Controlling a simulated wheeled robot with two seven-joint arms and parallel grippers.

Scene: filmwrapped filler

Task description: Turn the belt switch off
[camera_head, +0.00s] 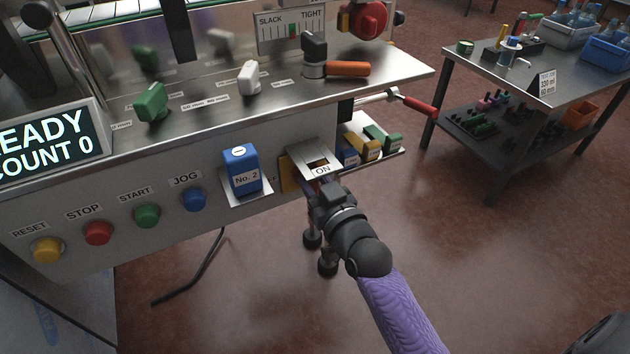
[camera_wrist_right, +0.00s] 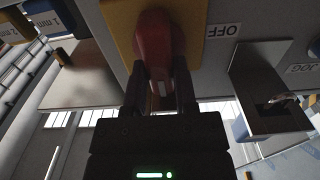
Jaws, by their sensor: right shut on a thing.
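The belt switch has a red handle (camera_wrist_right: 154,42) on a yellow plate (camera_wrist_right: 118,18) in the right wrist view. An OFF label (camera_wrist_right: 222,30) sits beside the plate and appears upside down. My right gripper (camera_wrist_right: 158,88) is shut on the red handle, one dark finger on each side. In the head view the yellow plate (camera_head: 286,176) shows at the machine's front, and an ON label (camera_head: 322,169) is just above my right gripper (camera_head: 322,188). The handle is mostly hidden there by the gripper and a steel bracket. My left gripper is not in view.
A blue No. 2 block (camera_head: 242,170) sits on a small bracket left of the switch. Several round buttons, including the red STOP button (camera_head: 98,233), line the front panel. A shelf with coloured blocks (camera_head: 366,146) is right of it. A steel side table (camera_head: 540,72) stands right.

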